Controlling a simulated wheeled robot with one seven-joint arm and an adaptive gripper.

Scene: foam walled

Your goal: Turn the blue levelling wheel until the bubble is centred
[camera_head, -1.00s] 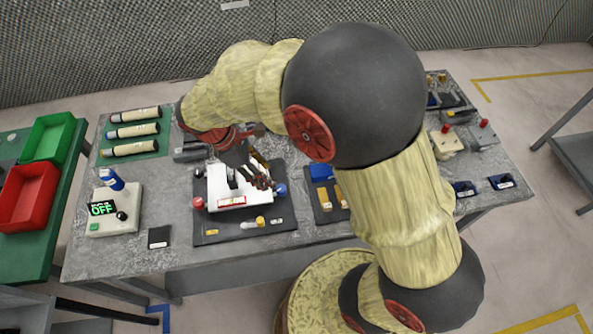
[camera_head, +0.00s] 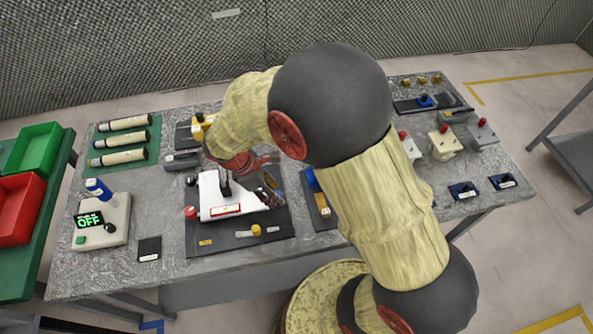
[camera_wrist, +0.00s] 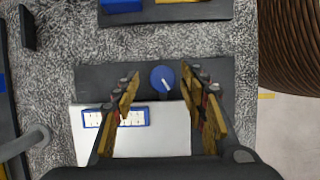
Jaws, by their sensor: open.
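The white levelling plate (camera_head: 215,190) rests on a dark mat (camera_head: 215,243) on the grey bench. The blue levelling wheel (camera_wrist: 162,79), with a white pointer line, sits at the plate's edge in the wrist view; my gripper hides it in the head view. My gripper (camera_wrist: 160,93) is open, its fingers on either side of the wheel with gaps visible. In the head view my gripper (camera_head: 268,195) is over the plate's right end. A blue-framed vial (camera_wrist: 118,117) lies on the plate; its bubble is too small to make out. A red-framed vial (camera_head: 226,209) is at the front edge.
A red wheel (camera_head: 190,212) is at the plate's left. A yellow knob (camera_head: 256,230) is on the mat in front. A box reading OFF (camera_head: 110,235) stands left. Several cylinders lie on a green mat (camera_head: 103,163). Another dark panel (camera_head: 322,218) is close on the right.

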